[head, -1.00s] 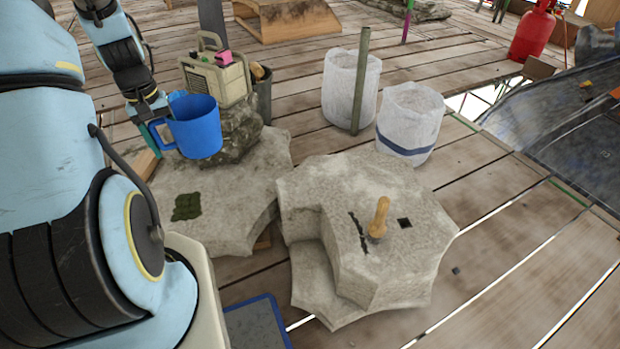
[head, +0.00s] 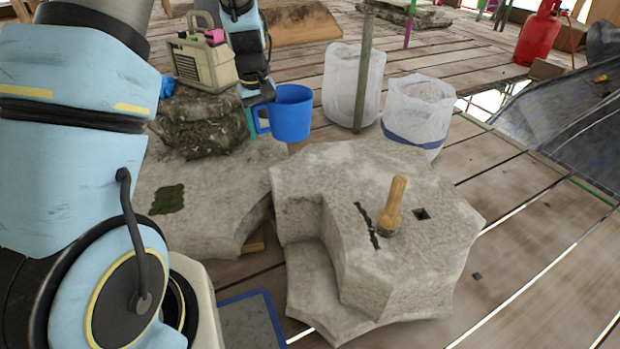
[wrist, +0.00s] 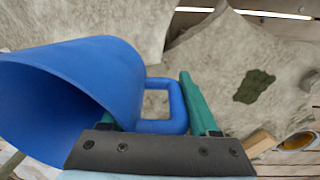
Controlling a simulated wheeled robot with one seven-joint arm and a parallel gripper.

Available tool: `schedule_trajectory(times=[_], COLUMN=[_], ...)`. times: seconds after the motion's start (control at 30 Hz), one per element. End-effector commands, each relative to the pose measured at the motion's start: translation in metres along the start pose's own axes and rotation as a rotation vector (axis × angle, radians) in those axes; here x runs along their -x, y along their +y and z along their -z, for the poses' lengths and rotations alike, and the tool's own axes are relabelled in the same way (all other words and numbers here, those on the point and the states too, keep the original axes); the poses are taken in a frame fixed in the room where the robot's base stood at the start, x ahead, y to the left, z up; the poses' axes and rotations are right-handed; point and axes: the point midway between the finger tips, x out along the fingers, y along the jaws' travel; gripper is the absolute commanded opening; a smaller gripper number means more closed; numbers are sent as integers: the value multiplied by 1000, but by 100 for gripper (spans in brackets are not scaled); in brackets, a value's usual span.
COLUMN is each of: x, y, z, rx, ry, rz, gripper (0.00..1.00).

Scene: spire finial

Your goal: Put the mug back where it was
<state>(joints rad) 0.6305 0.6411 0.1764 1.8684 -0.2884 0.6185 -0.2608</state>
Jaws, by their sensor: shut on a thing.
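The blue mug (head: 292,115) is held in the air by its handle, roughly upright with its open top up in the head view. In the wrist view the mug (wrist: 95,75) fills the left side, with its square handle between the two teal fingers. My gripper (wrist: 157,105) is shut on that handle. In the head view my gripper (head: 252,121) is mostly hidden behind the handle and my arm, with a bit of teal finger showing. The mug appears beside the rough stone, above or behind the slab's right end; its height is hard to tell.
A beige radio-like box (head: 203,62) sits on the rough stone (head: 200,125). The slab (head: 225,190) bears a moss patch (head: 167,199). The carved block (head: 340,220) bears a wooden-handled tool (head: 393,205). Two white-wrapped buckets (head: 345,90) (head: 418,110) and a post (head: 363,75) stand behind.

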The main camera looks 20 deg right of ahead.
Motion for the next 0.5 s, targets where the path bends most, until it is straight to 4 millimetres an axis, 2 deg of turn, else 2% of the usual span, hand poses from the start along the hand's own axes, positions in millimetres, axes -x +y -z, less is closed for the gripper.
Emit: schedule_trajectory(times=[0.03,0.2,0.37,0.5], x=[-13,-25,-30,-44], y=[12,37,48,48], z=[-2,-10,-13,-14], rx=[-6,-6,-5,-4], ry=[3,3,3,2], rz=[-1,-2,-3,-3], gripper=[0,0,0,0])
